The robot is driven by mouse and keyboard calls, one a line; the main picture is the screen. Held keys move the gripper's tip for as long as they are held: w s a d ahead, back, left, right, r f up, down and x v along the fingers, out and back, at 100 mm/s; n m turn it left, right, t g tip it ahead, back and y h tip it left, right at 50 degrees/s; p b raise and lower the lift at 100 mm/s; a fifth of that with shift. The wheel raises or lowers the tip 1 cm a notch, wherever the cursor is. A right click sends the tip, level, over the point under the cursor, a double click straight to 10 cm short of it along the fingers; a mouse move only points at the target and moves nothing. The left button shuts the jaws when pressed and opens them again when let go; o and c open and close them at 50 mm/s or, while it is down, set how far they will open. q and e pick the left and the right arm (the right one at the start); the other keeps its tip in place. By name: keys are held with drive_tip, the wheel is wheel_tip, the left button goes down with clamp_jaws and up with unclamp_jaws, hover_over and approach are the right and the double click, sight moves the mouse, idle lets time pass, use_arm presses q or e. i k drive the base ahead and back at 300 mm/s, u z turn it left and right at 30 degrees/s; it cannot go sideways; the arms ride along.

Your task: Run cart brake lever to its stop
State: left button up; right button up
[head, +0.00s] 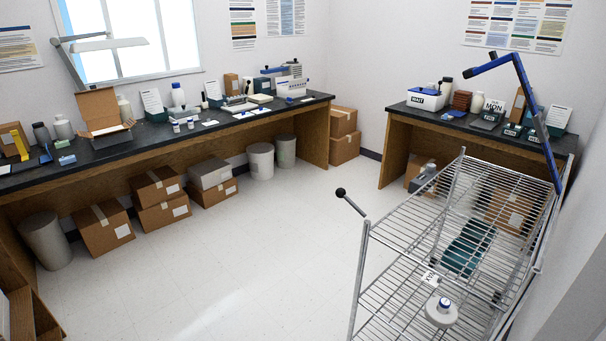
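The wire cart (385,237) stands at the right, with silver wire shelves and upright posts. A lever with a black ball knob (340,193) and a thin metal rod (354,207) sticks up and left from the cart's near-left post top. It looks like the brake lever, and it is tilted. Nothing touches it. I cannot tell from this view where its stop is. Neither of my grippers is in view.
Laden dark-topped benches (205,127) line the walls; cartons (103,229) and bins (46,240) stand below. The middle floor is clear.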

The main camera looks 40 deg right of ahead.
sight(340, 192)
drive_tip(key=i, duration=1.05)
drive_tip(key=z, duration=0.2)
